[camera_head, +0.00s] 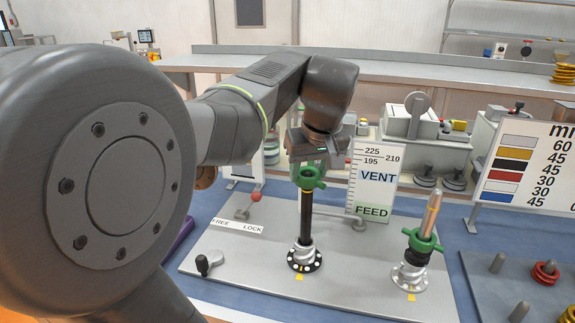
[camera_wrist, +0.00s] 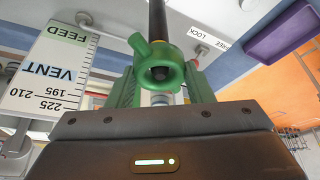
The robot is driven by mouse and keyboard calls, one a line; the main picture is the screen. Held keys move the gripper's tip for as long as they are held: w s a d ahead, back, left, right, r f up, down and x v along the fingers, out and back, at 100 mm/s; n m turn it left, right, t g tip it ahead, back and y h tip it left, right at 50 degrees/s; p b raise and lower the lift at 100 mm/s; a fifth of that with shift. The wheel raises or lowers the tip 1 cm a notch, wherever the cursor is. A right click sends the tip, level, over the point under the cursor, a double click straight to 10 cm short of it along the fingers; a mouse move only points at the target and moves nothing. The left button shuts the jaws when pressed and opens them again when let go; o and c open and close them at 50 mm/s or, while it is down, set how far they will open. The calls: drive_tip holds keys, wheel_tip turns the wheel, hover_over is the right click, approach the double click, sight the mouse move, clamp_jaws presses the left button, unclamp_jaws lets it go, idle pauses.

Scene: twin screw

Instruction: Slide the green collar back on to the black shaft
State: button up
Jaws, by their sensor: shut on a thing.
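The black shaft (camera_head: 306,222) stands upright on a grey plate, rising from a silver and black base with white dots. The green collar (camera_head: 310,178), a ring with stubby knobs, is at the shaft's upper end. My gripper (camera_head: 309,165) is shut on this collar from above. In the wrist view the collar (camera_wrist: 158,62) sits between my green fingers (camera_wrist: 160,88), and the black shaft (camera_wrist: 157,18) runs away beyond it. The collar's bore shows, with something dark inside; I cannot tell whether the shaft tip is in it.
A VENT/FEED scale sign (camera_head: 373,180) stands close behind the black shaft. A red-knobbed lever (camera_head: 256,197) and a small black knob (camera_head: 204,264) are left on the plate.

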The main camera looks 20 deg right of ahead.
sight(309, 194)
drive_tip(key=shift+f+b, duration=2.4)
drive_tip(key=shift+f, duration=1.3)
drive_tip(key=o, duration=1.2)
drive_tip(key=shift+r, duration=0.1)
drive_tip(key=shift+c, duration=0.2)
drive_tip(key=p+v, duration=0.1)
drive_tip(key=v, duration=1.2)
drive_tip(key=shift+s+r, duration=0.2)
drive_tip(key=shift+r, duration=0.2)
